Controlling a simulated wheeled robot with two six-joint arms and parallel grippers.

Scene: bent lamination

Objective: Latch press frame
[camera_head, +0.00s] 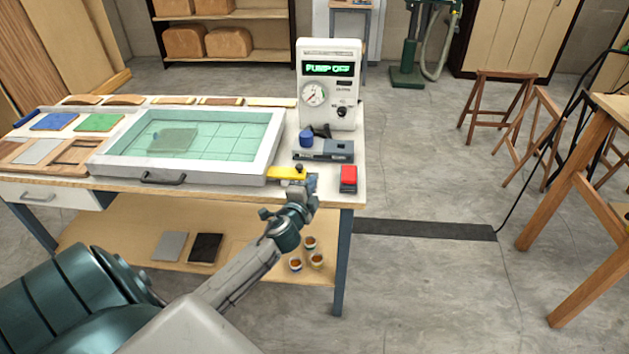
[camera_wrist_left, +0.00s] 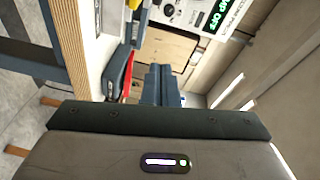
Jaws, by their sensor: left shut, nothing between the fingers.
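The press frame (camera_head: 98,158) is a white frame around a clear green gridded sheet. It lies flat on the bench with a dark handle (camera_head: 163,179) on its front side. A yellow latch (camera_head: 286,173) sits at its front right corner. My left gripper (camera_head: 311,181) is shut and empty, just right of the latch. Whether it touches the latch I cannot tell. Its shut fingers also show in the left wrist view (camera_wrist_left: 158,83). A pale translucent piece (camera_head: 172,140) shows under the sheet. My right gripper is not in view.
Coloured sheets (camera_head: 54,122) lie left.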

